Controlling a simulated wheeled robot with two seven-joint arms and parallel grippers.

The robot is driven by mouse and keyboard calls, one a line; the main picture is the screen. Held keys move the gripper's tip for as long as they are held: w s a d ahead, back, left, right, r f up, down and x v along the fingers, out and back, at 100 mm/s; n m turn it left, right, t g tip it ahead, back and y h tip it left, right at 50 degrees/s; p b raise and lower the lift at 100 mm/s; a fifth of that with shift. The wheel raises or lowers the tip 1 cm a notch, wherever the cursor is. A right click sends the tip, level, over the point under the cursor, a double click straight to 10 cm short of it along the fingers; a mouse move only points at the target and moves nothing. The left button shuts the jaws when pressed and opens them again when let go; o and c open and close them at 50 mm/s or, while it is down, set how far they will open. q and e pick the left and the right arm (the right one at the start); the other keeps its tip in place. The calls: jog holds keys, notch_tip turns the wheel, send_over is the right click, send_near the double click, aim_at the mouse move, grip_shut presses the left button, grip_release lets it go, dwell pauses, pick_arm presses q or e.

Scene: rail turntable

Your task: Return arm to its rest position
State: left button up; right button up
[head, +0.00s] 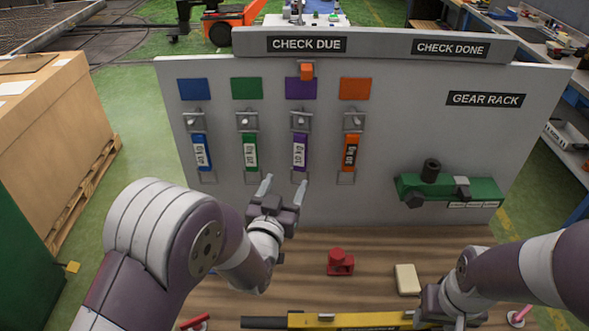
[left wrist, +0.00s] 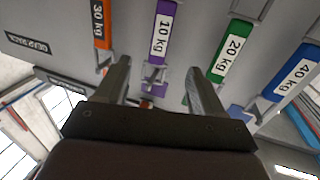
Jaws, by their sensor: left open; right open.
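My left gripper (head: 284,188) is raised in front of the grey board (head: 385,130), below the green and purple hanging straps. Its fingers are apart with nothing between them. In the left wrist view the two open fingers (left wrist: 157,88) point toward the board, with the purple 10 kg strap (left wrist: 162,35) beyond the gap. My right gripper (head: 447,318) is low at the front right, by the end of a yellow and black bar-shaped tool (head: 350,321). Its fingertips are hard to see at the lower frame edge. I cannot tell whether it touches the tool.
Blue (head: 202,152), green (head: 250,150), purple (head: 300,150) and orange (head: 351,152) straps hang on the board. A green gear rack fixture (head: 450,188), red part (head: 340,262) and beige block (head: 407,279) are nearby.

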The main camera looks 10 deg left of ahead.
pick_arm(q)
jog(key=s+f+g, duration=1)
jog(key=f+g, duration=0.1)
jog(key=f, duration=0.1)
jog(key=s+a+r+g, duration=0.2)
jog(key=s, duration=0.2)
jog(key=s+a+r+g+y, duration=0.1)
jog(key=s+a+r+g, duration=0.1)
jog(key=s, duration=0.3)
jog(key=shift+s+a+n+g, duration=0.2)
jog(key=shift+a+n+g, duration=0.15)
jog(key=shift+g, duration=0.45)
jog(key=shift+r, duration=0.15)
